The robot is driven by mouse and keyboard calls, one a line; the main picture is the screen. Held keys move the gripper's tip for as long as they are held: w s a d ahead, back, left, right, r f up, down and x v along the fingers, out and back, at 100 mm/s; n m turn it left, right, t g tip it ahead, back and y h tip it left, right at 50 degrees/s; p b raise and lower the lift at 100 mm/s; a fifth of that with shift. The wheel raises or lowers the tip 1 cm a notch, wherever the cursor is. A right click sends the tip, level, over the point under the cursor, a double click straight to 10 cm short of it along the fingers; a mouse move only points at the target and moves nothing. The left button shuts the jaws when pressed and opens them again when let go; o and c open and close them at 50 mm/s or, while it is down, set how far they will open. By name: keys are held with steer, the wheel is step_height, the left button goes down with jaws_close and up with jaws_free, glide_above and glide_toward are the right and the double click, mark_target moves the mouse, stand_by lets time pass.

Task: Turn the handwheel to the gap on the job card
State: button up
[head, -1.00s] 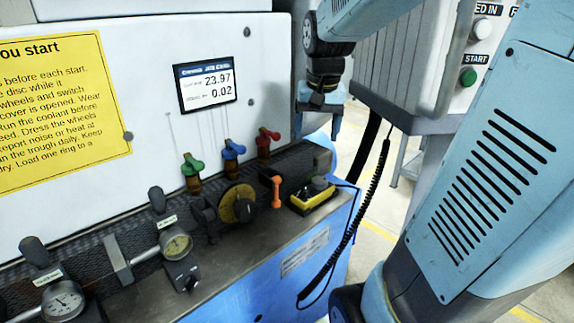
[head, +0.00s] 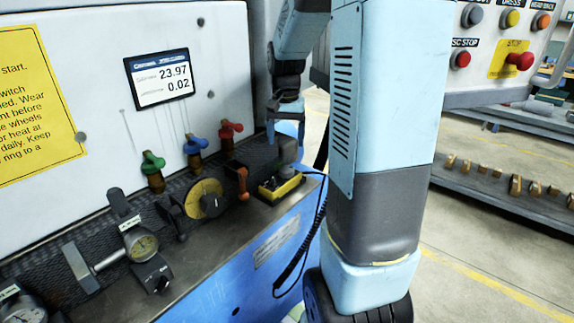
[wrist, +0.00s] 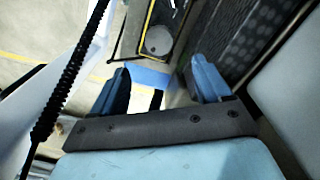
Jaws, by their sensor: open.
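A yellow wheel with a dark hub (head: 205,199), which looks like the handwheel, sits on the machine's front ledge in the head view. A small display (head: 161,79) on the white panel above reads 23.97 and 0.02; its heading is too small to read surely. My gripper (head: 286,128) hangs right of the red-handled valve, above the ledge's right end, up and to the right of the wheel and apart from it. In the wrist view my gripper (wrist: 160,76) shows two blue fingers spread wide with nothing between them. I cannot make out the wheel there.
Green (head: 152,162), blue (head: 194,143) and red (head: 230,129) valve handles stand behind the wheel. An orange lever (head: 242,182) and a yellow-rimmed box (head: 280,187) lie to its right. A dial gauge (head: 141,245) stands at its left. A black coiled cable (wrist: 75,90) hangs near my gripper.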

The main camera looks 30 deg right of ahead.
mark_target(286, 168)
step_height(286, 168, down, 10)
steer(key=shift+r, duration=0.2)
stand_by(0.3)
steer(key=c, duration=1)
